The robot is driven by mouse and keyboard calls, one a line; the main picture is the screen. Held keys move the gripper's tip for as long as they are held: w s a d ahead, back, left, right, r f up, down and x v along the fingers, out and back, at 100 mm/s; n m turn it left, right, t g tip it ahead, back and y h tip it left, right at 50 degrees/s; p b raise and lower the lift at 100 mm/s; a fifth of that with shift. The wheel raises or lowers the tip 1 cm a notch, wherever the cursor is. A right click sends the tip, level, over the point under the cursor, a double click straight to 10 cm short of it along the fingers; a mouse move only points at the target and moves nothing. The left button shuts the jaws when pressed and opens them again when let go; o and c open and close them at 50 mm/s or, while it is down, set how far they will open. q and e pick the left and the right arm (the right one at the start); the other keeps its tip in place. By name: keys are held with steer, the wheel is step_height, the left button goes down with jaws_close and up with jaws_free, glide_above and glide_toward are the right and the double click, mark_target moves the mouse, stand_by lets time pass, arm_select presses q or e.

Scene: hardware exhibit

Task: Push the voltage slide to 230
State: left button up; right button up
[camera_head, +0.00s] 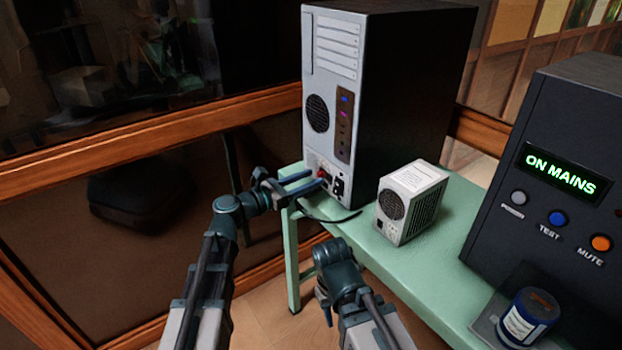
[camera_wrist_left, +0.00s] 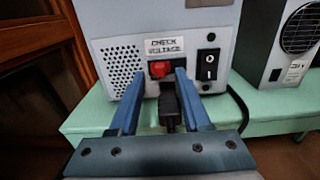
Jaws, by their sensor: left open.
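The red voltage slide (camera_wrist_left: 160,68) sits on the back of the grey computer tower (camera_head: 315,130), under a "CHECK VOLTAGE" label (camera_wrist_left: 165,46). Its number cannot be read. In the head view the red slide (camera_head: 321,172) is small, beside my left gripper's tips. My left gripper (camera_head: 315,180) is open, its two blue fingers pointing at the panel. In the left wrist view the left gripper (camera_wrist_left: 160,78) has its fingertips on either side of the slide; contact cannot be told. My right gripper (camera_head: 327,312) hangs low before the table, its jaws unclear.
A black plug (camera_wrist_left: 170,105) sits below the slide; a black rocker switch (camera_wrist_left: 208,66) is to its right. A small fan unit (camera_head: 408,203) stands on the green table (camera_head: 440,270). A dark "ON MAINS" box (camera_head: 560,150) and a blue-labelled can (camera_head: 528,318) are further right.

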arm_select(q)
steer(key=shift+w+d, duration=0.3)
steer(key=shift+d, duration=0.15)
jaws_close()
stand_by(1.2)
